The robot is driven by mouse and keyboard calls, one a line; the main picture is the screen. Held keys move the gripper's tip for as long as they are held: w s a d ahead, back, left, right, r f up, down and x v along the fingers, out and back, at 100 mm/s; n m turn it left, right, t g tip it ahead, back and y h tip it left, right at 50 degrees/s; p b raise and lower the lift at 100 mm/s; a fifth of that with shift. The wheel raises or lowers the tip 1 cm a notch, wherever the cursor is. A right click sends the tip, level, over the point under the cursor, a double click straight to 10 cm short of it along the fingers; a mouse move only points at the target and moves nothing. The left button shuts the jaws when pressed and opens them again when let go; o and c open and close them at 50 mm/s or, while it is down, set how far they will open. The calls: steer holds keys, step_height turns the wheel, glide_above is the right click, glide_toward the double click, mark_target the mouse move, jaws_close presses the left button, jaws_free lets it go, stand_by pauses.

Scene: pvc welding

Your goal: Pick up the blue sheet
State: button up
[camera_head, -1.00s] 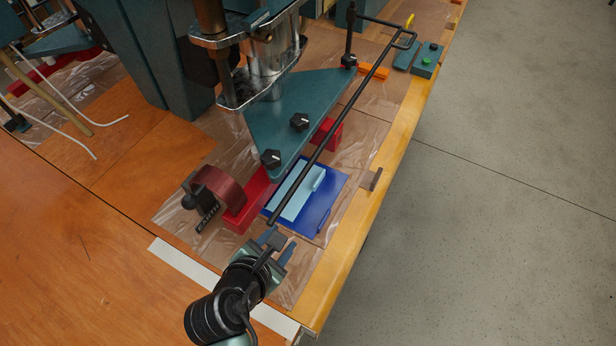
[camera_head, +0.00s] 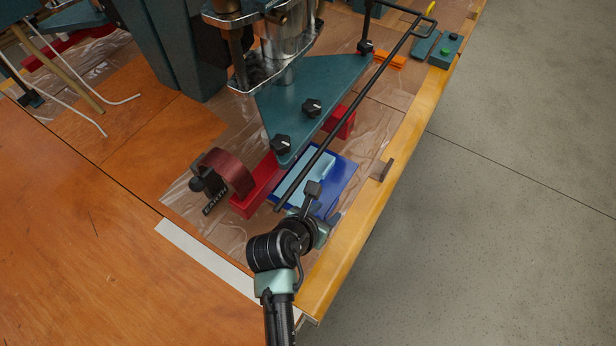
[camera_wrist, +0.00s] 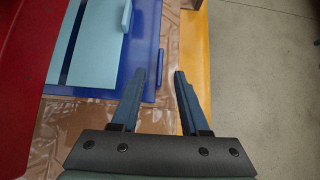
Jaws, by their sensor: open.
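The dark blue sheet (camera_head: 346,180) lies flat on plastic film at the table's right side, under the tip of a green plate. A light blue strip (camera_head: 319,172) with a small raised tab lies on it. In the wrist view, the dark blue sheet (camera_wrist: 140,48) shows a raised blue handle (camera_wrist: 160,72) along its right edge, and the light blue strip (camera_wrist: 95,40) is left of that. My gripper (camera_wrist: 168,76) is open and empty. Its left finger overlaps the sheet's edge close to the handle; contact cannot be told. In the head view my gripper (camera_head: 320,214) covers the sheet's near corner.
A black rod (camera_head: 352,125) runs over the sheet. Red bars (camera_head: 258,189) border it on the left. The green plate (camera_head: 310,95) with black knobs overhangs the far side. A brown block (camera_head: 382,170) sits on the table's yellow edge. A dark red roll (camera_head: 229,172) stands left.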

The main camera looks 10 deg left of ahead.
mark_target(335, 202)
steer(key=w, duration=0.1)
steer(key=w+d+f, duration=0.1)
steer(key=w+f, duration=0.1)
steer(key=shift+w+d+b, duration=0.25)
steer(key=shift+w+b, duration=0.1)
jaws_close()
stand_by(1.2)
